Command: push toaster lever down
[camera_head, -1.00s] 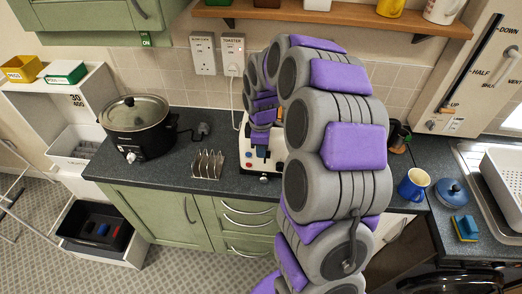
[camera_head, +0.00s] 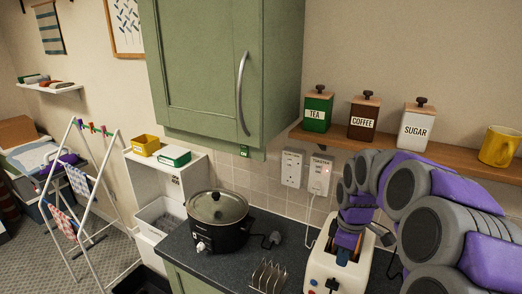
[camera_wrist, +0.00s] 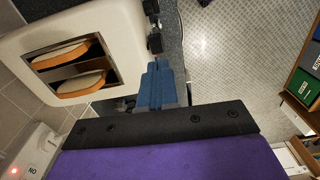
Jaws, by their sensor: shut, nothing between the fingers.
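The cream toaster (camera_head: 325,272) stands on the dark worktop, partly behind my arm. In the wrist view the toaster (camera_wrist: 75,18) shows two slots holding browned bread slices (camera_wrist: 72,55). Small black parts (camera_wrist: 155,43) stick out from its end face; I cannot tell for sure which is the lever. My gripper (camera_wrist: 157,62) has its blue fingers shut and empty, with the tips close beside the lower black part. Whether they touch cannot be told. In the head view my gripper (camera_head: 347,245) is over the toaster, its tips hard to see.
A wire toast rack (camera_head: 268,277) and a black slow cooker (camera_head: 220,232) stand left of the toaster. A green wall cupboard (camera_head: 215,70) hangs above. A shelf (camera_head: 440,156) with canisters and a yellow mug (camera_head: 499,146) runs above my arm. A socket (camera_head: 319,175) is behind the toaster.

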